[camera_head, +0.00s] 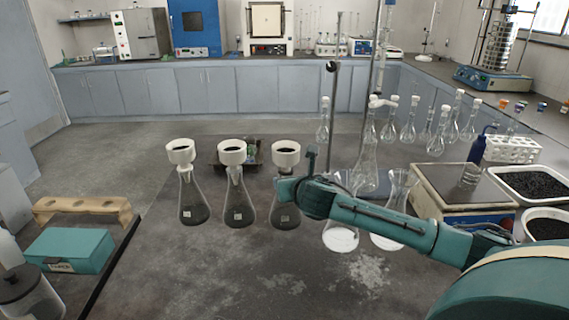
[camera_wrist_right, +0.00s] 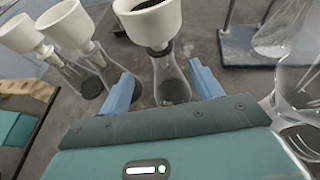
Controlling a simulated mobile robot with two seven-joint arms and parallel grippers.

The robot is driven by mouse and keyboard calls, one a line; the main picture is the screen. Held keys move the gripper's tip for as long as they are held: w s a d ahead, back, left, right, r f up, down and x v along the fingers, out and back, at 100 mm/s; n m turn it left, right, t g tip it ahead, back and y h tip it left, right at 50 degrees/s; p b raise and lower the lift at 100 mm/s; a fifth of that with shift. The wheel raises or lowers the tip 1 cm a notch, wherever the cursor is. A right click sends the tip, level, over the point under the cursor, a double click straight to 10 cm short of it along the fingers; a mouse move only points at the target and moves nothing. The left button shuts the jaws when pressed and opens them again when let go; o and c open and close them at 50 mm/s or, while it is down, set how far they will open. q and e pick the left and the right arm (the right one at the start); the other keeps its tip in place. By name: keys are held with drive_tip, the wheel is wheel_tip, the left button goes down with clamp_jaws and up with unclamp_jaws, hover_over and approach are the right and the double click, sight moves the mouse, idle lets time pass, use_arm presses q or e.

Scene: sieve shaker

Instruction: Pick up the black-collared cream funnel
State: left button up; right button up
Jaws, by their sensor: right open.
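Three cream funnels with dark material in their cups stand in conical flasks. The right-hand cream funnel (camera_head: 286,148) shows a dark collar under its cup in the right wrist view (camera_wrist_right: 150,22). It stands upright in its flask (camera_wrist_right: 172,82). The middle funnel (camera_head: 231,151) and left funnel (camera_head: 181,150) show pale necks. In the head view my right wrist hides part of that flask. My left gripper is not in view.
Glass flasks with white powder (camera_head: 341,238) stand under my right forearm. A balance (camera_head: 462,190), black-filled trays (camera_head: 534,183) and stoppered flasks are to the right. A wooden rack (camera_head: 82,208) and teal box (camera_head: 70,250) are left.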

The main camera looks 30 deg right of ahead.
sight(287, 174)
drive_tip(key=shift+x, duration=3.85)
drive_tip(key=shift+f, duration=0.1)
drive_tip(key=c, duration=1.1)
drive_tip(key=shift+c, duration=0.2)
